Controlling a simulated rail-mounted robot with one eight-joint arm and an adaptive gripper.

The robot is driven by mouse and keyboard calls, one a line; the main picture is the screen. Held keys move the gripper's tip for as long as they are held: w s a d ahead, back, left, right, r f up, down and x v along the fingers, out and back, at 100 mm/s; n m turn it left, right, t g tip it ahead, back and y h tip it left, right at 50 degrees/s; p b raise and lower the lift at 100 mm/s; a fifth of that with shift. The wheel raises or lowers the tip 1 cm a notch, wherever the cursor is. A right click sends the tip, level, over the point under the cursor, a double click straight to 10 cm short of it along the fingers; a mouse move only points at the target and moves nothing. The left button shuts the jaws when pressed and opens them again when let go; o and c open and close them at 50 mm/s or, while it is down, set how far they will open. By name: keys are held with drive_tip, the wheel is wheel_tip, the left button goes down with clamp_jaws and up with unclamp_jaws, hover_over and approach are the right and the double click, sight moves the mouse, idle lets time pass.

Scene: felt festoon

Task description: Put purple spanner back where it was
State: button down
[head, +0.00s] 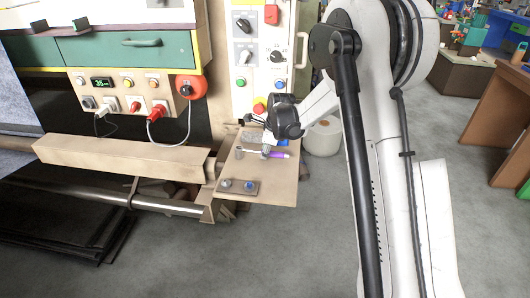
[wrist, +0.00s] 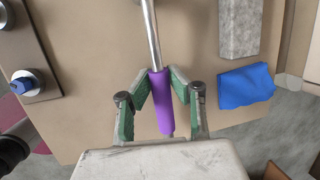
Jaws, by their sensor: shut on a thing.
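The purple spanner has a purple handle (wrist: 161,103) and a metal shaft. In the wrist view my gripper (wrist: 160,85) has its green-padded fingers on both sides of the handle, shut on it. The shaft runs up out of the top of the wrist view, so the far end is hidden there. In the head view the purple handle (head: 279,155) shows over the small tan shelf (head: 270,192), below my gripper (head: 268,148). I cannot tell whether the spanner touches the shelf.
A grey block (wrist: 240,28) and a blue cloth-like piece (wrist: 246,86) lie right of the spanner. A dark plate (head: 239,187) with two knobs sits at the shelf's front left. A control panel (head: 262,50) rises behind.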

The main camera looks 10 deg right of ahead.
drive_tip(key=shift+a+f, duration=0.1)
drive_tip(key=shift+f, duration=0.1)
drive_tip(key=c, duration=1.6)
unclamp_jaws()
drive_tip(key=shift+w, duration=0.1)
drive_tip(key=shift+c, duration=0.2)
